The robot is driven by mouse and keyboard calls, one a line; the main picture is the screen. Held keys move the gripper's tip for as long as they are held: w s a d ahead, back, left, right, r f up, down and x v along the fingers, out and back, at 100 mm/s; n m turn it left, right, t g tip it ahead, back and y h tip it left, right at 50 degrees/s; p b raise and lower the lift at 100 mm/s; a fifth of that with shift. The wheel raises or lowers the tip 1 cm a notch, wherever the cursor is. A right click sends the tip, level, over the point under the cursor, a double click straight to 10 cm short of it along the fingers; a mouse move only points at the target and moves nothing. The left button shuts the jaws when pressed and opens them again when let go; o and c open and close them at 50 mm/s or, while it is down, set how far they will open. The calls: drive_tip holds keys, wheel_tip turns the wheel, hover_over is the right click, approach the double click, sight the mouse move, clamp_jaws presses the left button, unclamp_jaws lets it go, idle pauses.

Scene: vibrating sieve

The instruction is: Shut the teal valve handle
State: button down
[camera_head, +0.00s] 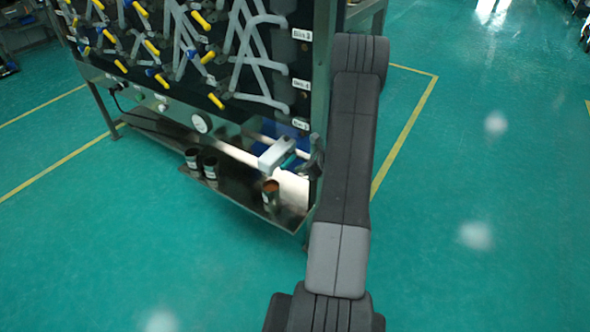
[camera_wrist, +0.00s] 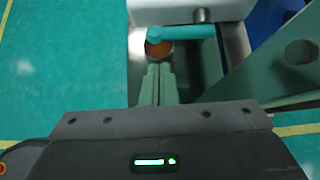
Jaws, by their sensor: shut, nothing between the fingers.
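The teal valve handle (camera_wrist: 188,32) lies roughly crosswise in the wrist view, in front of a white valve body (camera_wrist: 190,10) with a short metal stub. The handle's rounded left end is just beyond my gripper's fingertips (camera_wrist: 158,68). The fingers are shut together and empty. I cannot tell whether they touch the handle. In the head view the white valve body (camera_head: 277,153) juts out low on the rack's right end. The handle is small there and hard to make out, and my gripper is mostly hidden beside the rack post.
A can with brown contents (camera_head: 270,192) stands below the valve on a metal shelf (camera_head: 240,200), with two darker cans to its left. The rack (camera_head: 200,60) carries hoses and yellow handles. A greenish bracket (camera_wrist: 285,65) is close right of my fingers. Open floor lies left.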

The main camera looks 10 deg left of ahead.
drive_tip(key=v, duration=0.4)
drive_tip(key=shift+w+d+p, duration=0.1)
drive_tip(key=shift+w+p, duration=0.15)
drive_tip(key=shift+p, duration=0.15)
drive_tip(key=shift+f, duration=0.15)
drive_tip(key=w+a+f+n+t+h+b, duration=0.15)
drive_tip(key=a+f+n+t+b, duration=0.3)
drive_tip(key=f+b, duration=1.1)
drive_tip(key=s+d+r+b, duration=0.3)
drive_tip(key=r, duration=0.5)
drive_tip(key=shift+s+d+r+m+t+b, duration=0.2)
drive_tip(key=shift+d+r+m+t+b, duration=0.1)
drive_tip(key=shift+r+m+t, duration=0.15)
